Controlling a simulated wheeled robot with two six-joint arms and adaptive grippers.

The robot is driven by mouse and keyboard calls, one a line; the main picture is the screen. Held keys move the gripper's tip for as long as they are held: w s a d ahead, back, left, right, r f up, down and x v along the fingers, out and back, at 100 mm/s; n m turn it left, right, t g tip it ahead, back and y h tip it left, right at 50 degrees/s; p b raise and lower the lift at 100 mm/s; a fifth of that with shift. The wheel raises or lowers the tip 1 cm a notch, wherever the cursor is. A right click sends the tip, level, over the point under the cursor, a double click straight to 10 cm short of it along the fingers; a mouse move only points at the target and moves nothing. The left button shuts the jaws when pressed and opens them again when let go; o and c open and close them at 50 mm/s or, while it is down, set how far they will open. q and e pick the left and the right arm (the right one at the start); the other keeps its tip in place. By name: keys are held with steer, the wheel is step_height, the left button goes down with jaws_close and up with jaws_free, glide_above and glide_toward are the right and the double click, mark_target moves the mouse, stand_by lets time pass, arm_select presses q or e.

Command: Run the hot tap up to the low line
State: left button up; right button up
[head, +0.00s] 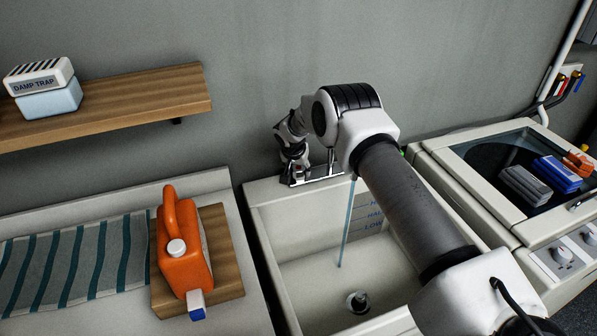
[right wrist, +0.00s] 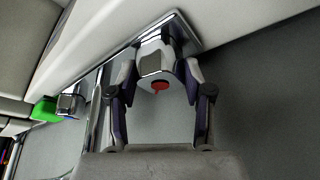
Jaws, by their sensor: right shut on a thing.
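My right gripper (head: 293,168) reaches over the sink to the left end of the tap fitting. In the right wrist view, my right gripper (right wrist: 160,78) is shut on the hot tap handle (right wrist: 156,62), a metal knob with a red mark. A thin blue water stream (head: 348,225) falls from the spout, which my arm partly hides, into the pale sink (head: 262,240). Level lines (head: 373,215) are marked on its back wall, LOW the lowest readable one. I cannot make out a water surface in the basin. My left gripper is not in view.
A drain fitting (head: 357,301) sits in the sink floor. An orange jug (head: 183,245) stands on a wooden board (head: 229,240) left of the sink. A washing machine (head: 470,185) stands right. A green part (right wrist: 44,110) shows beyond the spout.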

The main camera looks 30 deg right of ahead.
steer(key=shift+f+m+g+h+b, duration=0.3)
steer(key=shift+m+b, duration=0.9)
steer(key=shift+b, duration=0.05)
steer(key=shift+a+r+m+g+b, duration=0.15)
steer(key=shift+m+g+b, duration=0.25)
steer(key=shift+m+b, duration=0.45)
steer(key=o, duration=1.2)
steer(key=shift+w+r, duration=0.1)
steer(key=shift+c, duration=0.2)
steer(key=v, duration=1.2)
